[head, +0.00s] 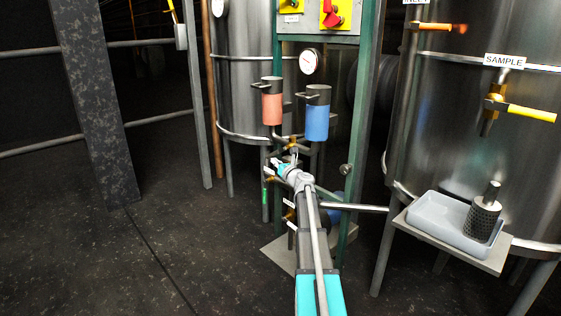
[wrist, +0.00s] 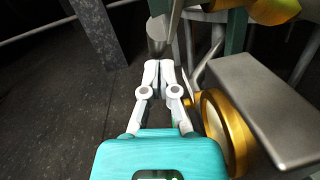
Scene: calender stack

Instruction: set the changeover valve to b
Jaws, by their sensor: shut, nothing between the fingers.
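My gripper (head: 279,166) is at the end of my outstretched arm, low at the pipework below a red canister and a blue canister. In the wrist view my gripper (wrist: 159,66) has its white fingers together with nothing held. Close on its right is a brass round fitting (wrist: 222,128) with a broad grey bar (wrist: 268,108) across it; this looks like the changeover valve and its handle. The fingertips are beside it, not around the bar. A grey cylindrical end (wrist: 158,30) lies just beyond the fingertips; contact cannot be told. No a or b marking is readable.
The red canister (head: 272,104) and blue canister (head: 317,118) hang on a green frame (head: 362,90). A steel tank (head: 245,70) stands behind. At right, a tank with a yellow-handled sample tap (head: 530,113) stands by a grey tray (head: 440,222).

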